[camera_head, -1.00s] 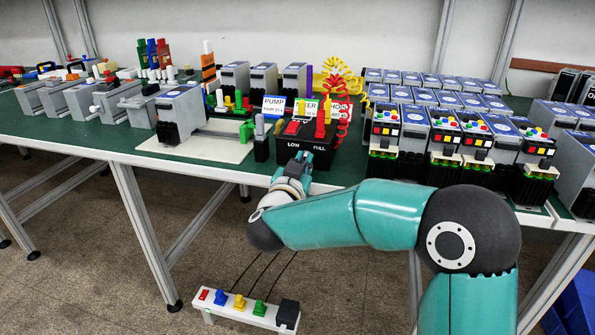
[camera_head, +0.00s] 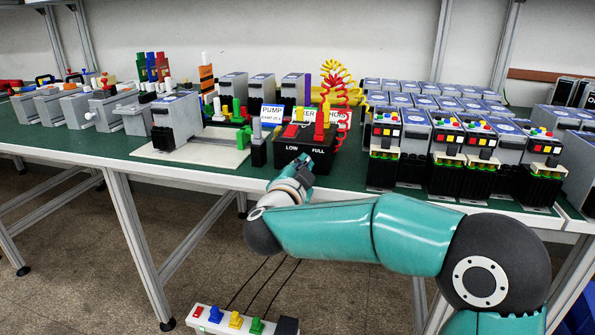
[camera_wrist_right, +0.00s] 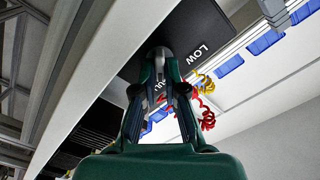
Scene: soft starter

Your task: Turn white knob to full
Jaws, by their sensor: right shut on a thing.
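A black control box (camera_head: 291,158) stands at the table's front edge, with LOW at left and FULL at right on its front face. It also shows in the right wrist view (camera_wrist_right: 185,30), where LOW is readable and FULL is partly covered. My right gripper (camera_head: 304,160) is against the box's front face, below the labels. In the wrist view its fingers (camera_wrist_right: 160,62) close together at the face. My left gripper is not in view.
Red and yellow levers top the box, and a red coiled cable (camera_head: 349,98) rises behind it. A PUMP sign (camera_head: 272,115) and grey units (camera_head: 176,122) stand to the left. Several black-and-grey modules (camera_head: 382,165) crowd the right. A switch strip (camera_head: 236,321) hangs below.

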